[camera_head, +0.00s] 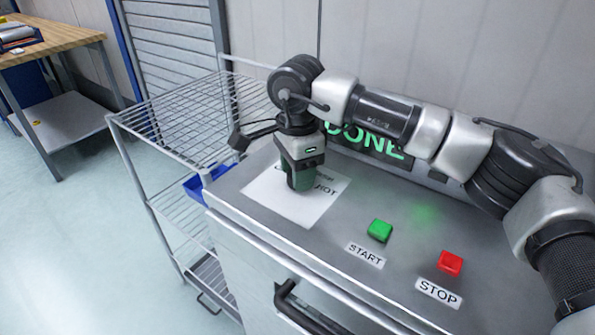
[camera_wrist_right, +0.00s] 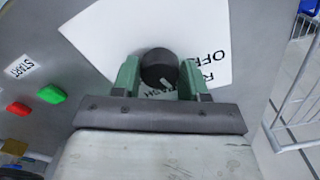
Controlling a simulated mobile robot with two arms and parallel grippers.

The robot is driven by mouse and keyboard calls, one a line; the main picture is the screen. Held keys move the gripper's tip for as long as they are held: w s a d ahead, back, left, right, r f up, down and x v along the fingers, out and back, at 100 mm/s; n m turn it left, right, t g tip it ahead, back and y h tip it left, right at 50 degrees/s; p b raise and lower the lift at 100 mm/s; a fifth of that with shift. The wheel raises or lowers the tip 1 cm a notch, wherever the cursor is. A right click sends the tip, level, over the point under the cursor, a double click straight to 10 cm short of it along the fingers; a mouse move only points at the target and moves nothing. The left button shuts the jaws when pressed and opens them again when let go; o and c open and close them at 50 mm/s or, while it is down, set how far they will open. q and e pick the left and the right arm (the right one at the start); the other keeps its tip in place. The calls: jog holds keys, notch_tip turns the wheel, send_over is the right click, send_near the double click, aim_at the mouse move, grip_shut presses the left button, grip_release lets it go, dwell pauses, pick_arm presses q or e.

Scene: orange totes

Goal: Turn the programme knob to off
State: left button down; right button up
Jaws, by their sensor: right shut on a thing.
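The programme knob (camera_wrist_right: 157,66) is round and black, on a white label plate (camera_wrist_right: 105,38) on top of the grey machine. My right gripper (camera_wrist_right: 159,76) is shut on it, with one green finger on each side. A short white mark on the knob points to the lower right in the wrist view; I cannot tell which setting it meets. The word OFF (camera_wrist_right: 208,57) is printed to the right of the knob there. In the head view my right gripper (camera_head: 301,180) points down at the plate (camera_head: 262,190) and hides the knob. My left gripper is out of view.
A green START button (camera_head: 380,230) and a red STOP button (camera_head: 450,262) stand right of the plate. A display (camera_head: 365,142) reads DONE, partly behind my right arm. A wire rack (camera_head: 175,120) stands left of the machine; a dark handle (camera_head: 300,308) is on its front.

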jog(key=n, duration=0.4)
jog(key=shift+n, duration=0.4)
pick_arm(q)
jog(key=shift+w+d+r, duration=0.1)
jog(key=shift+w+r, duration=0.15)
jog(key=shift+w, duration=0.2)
pick_arm(e)
jog(key=n, duration=0.5)
jog(key=shift+n, duration=0.3)
jog(key=shift+r, duration=0.1)
jog(key=o, duration=0.9)
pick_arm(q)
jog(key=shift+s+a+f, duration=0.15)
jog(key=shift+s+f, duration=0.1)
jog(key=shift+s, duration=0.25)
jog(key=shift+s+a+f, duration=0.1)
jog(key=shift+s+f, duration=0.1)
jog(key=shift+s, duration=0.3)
pick_arm(e)
notch_tip(320, 180, up, 11)
jog(key=shift+f, duration=0.15)
